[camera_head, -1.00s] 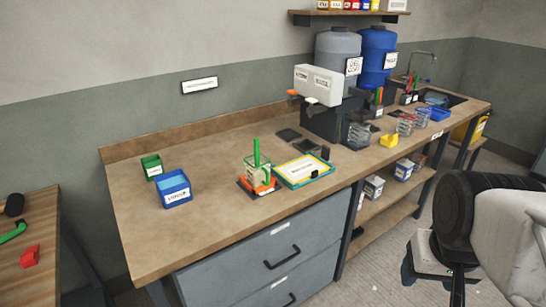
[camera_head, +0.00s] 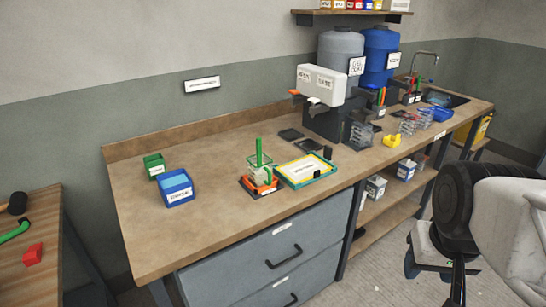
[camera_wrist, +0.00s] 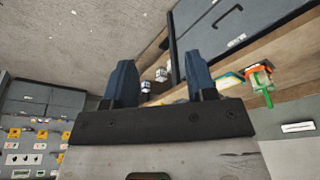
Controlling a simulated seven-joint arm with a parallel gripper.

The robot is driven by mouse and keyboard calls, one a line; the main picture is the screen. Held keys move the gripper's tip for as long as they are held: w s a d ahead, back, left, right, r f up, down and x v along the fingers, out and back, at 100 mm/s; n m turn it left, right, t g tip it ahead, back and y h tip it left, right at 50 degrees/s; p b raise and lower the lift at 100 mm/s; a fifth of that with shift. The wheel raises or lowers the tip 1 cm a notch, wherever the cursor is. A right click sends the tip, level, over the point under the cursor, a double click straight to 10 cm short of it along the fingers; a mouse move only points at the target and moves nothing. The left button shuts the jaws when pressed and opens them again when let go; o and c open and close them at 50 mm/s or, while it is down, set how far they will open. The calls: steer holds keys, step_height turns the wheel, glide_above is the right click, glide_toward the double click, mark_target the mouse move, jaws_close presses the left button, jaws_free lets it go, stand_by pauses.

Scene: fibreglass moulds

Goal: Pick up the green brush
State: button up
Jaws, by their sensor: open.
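A green brush handle (camera_head: 258,152) stands upright in a clear cup (camera_head: 256,166) on an orange and dark base (camera_head: 248,187) on the long workbench. A second green piece (camera_head: 267,174) leans at the cup's right side. Which part belongs to the brush is too small to tell. In the wrist view the green handle (camera_wrist: 268,97) and the orange base (camera_wrist: 259,69) show at the right, well beyond the fingers. My gripper (camera_wrist: 162,78) is open and empty, away from the bench top. In the head view my arm is at the lower right, in front of the bench.
A blue bin (camera_head: 176,189) and a small green bin (camera_head: 154,165) stand left of the cup. A framed tray (camera_head: 306,170) lies right beside it. Dispensers (camera_head: 340,60) and wire racks stand further right. A side table (camera_head: 40,275) holds red and green items. Bare bench top lies in front.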

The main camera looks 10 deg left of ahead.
steer(key=w+a+r+n, duration=0.1)
steer(key=w+a+r, duration=0.2)
steer(key=w, duration=0.4)
steer(key=w+a+r+n, duration=0.1)
steer(key=w+a+r, duration=0.15)
steer(key=w, duration=0.55)
steer(key=n+g, duration=0.3)
steer(key=n, duration=0.4)
glide_toward(259, 138)
step_height(259, 138, down, 5)
steer(key=shift+f, duration=0.35)
steer(key=shift+f, duration=1.3)
